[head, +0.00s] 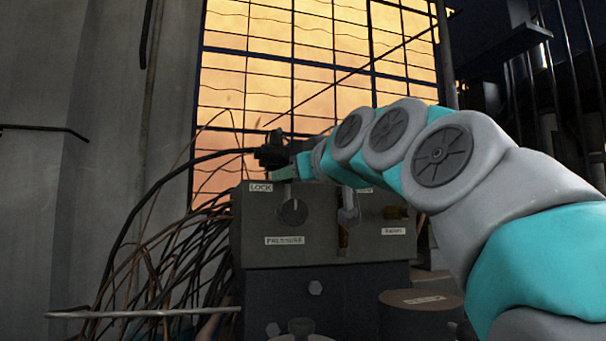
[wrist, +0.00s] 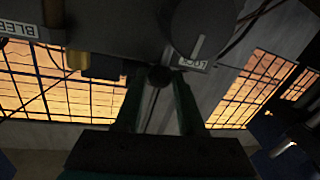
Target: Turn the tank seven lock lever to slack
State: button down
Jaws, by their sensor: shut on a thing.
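A grey control box (head: 325,255) with a white LOCK label (head: 261,188) stands in the middle of the head view. The LOCK label also shows in the wrist view (wrist: 194,65), beside a dark round dial (wrist: 203,28) with a pale pointer line. My gripper (wrist: 160,82) is at the box's edge, its two fingers shut on a small dark round knob (wrist: 160,76), which looks like the lock lever's end. In the head view my gripper (head: 285,172) is at the box's top left, above the dial (head: 293,212). The lever's shaft is mostly hidden; no tank number is readable.
A barred window (head: 300,70) is behind. A horizontal rod (head: 140,313) sticks out low left.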

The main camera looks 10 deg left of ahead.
dwell(0.3)
jog(key=shift+s+a+f+n+b, duration=0.15)
jog(key=shift+s+a+n+b, duration=0.1)
jog(key=shift+a+n+b, duration=0.45)
jog(key=shift+s+a+n+h+b, duration=0.1)
jog(key=shift+s+n+h+b, duration=0.2)
jog(key=shift+n, duration=0.4)
jog(key=c, duration=0.5)
grip_release()
jog(key=shift+b+v, duration=0.55)
jog(key=shift+v, duration=3.35)
